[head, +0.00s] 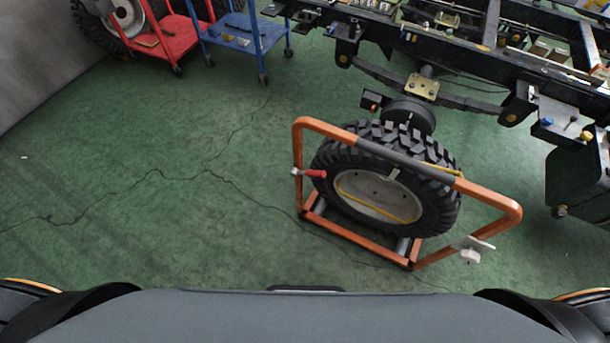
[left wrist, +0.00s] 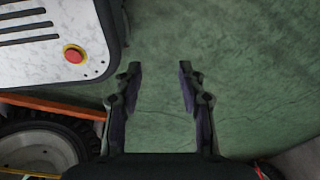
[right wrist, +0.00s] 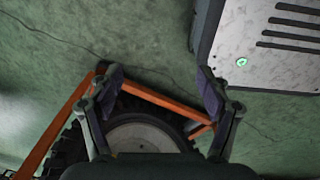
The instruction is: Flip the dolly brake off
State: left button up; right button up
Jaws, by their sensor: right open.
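The orange wheel dolly (head: 303,150) stands on the floor in front of me in the head view. It carries a large black tyre (head: 440,212) with a grey rim. A lever with a red grip (head: 316,173) sits on its left post and looks like the brake. My left gripper (left wrist: 160,72) is open and empty over bare floor, with part of the dolly (left wrist: 50,105) at the lower left. My right gripper (right wrist: 160,75) is open and empty, with the dolly's orange bars (right wrist: 155,102) and tyre beyond it. Neither gripper shows in the head view, and the lever is not clear in either wrist view.
A dark truck chassis (head: 455,62) with an axle hub stands behind the dolly. A red cart (head: 170,42) and a blue cart (head: 243,40) are at the upper left. A pale bracket (head: 472,247) juts from the dolly's right side. The green floor (head: 130,200) on the left is clear.

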pick_arm(q)
jog(key=shift+s, duration=0.3)
pick_arm(e)
jog(key=shift+w+d, duration=0.15)
jog(key=shift+w, duration=0.15)
